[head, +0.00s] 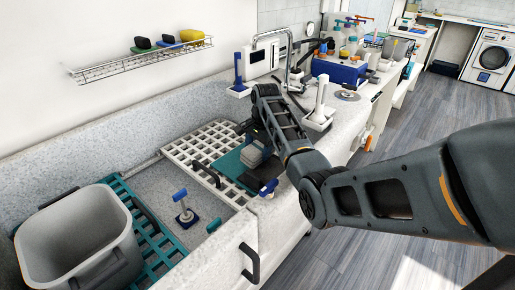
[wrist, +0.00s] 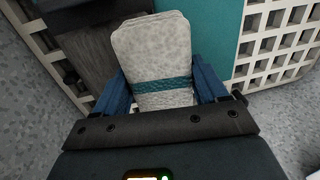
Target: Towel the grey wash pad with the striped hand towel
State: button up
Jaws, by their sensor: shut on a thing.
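The striped hand towel (wrist: 155,60) is pale grey with a teal band, folded into a thick stack. In the wrist view my gripper (wrist: 166,88) is shut on it, with a blue finger on each side. The towel also shows in the head view (head: 252,155), above or on a teal panel; I cannot tell if it touches. A flat dark grey textured surface (wrist: 92,62) beside the towel, left in the wrist view, looks like the grey wash pad. Part of it is hidden by the towel and my gripper.
The teal panel (wrist: 215,40) lies on a white grate (head: 205,142) in the speckled tub. A grey bin (head: 75,235) stands at the left on a teal grate. A blue-handled fixture (head: 184,212) rises from the tub floor. A faucet (head: 288,58) stands behind my arm.

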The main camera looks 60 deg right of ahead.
jog(key=shift+f+b, duration=0.35)
jog(key=shift+f, duration=0.4)
dwell(0.3)
jog(key=shift+r, duration=0.1)
jog(key=s+p, duration=0.2)
jog(key=p, duration=0.1)
jog(key=s+a+p, duration=0.1)
jog(key=s+p, duration=0.2)
jog(key=shift+s+a+r, duration=0.1)
jog(key=shift+s+a, duration=0.05)
jog(key=shift+s+f, duration=0.25)
jog(key=shift+s, duration=0.15)
jog(key=shift+w, duration=0.15)
jog(key=w+b, duration=0.1)
jog(key=w, duration=0.1)
jog(key=w+d+b, duration=0.1)
jog(key=w+b, duration=0.1)
jog(key=w, duration=0.1)
jog(key=shift+w+f, duration=0.1)
jog(key=shift+f, duration=0.05)
jog(key=shift+w+d, duration=0.15)
jog(key=shift+w, duration=0.2)
